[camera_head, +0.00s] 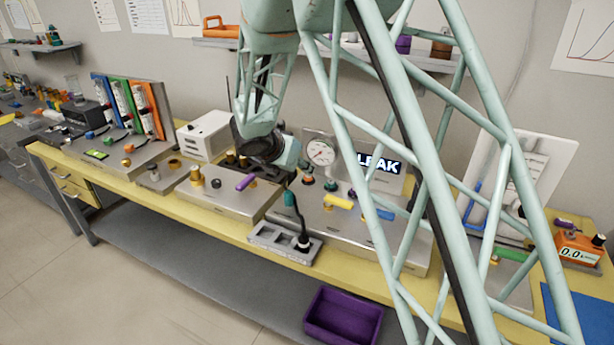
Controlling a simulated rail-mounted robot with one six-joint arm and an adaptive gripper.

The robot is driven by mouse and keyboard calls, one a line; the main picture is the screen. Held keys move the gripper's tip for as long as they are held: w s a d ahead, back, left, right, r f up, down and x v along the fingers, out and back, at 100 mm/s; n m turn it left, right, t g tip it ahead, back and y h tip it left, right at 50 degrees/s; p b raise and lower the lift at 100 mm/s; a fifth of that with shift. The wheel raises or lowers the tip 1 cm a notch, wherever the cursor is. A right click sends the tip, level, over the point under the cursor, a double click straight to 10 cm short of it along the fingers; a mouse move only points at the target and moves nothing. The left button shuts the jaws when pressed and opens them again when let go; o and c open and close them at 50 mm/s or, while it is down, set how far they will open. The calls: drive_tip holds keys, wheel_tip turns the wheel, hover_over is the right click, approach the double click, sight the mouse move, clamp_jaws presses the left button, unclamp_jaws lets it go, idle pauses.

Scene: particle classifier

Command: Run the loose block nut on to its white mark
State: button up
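My gripper (270,160) is above the middle of the bench, over the back of a steel panel (228,198). It is dark and small in this view, and its fingers are not clear, so I cannot tell whether it is open or shut. Brass fittings (196,176) stand on this panel, left of my gripper. A purple-handled part (246,182) lies just below and left of my gripper. I cannot single out the loose block nut or its white mark. They may be too small here or hidden behind my arm.
A white box (205,135) stands left. A purple bin (343,317) is below.

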drive_tip(key=shift+b+x, duration=0.85)
drive_tip(key=shift+x, duration=3.5)
drive_tip(key=shift+c, duration=0.2)
drive_tip(key=c, duration=0.8)
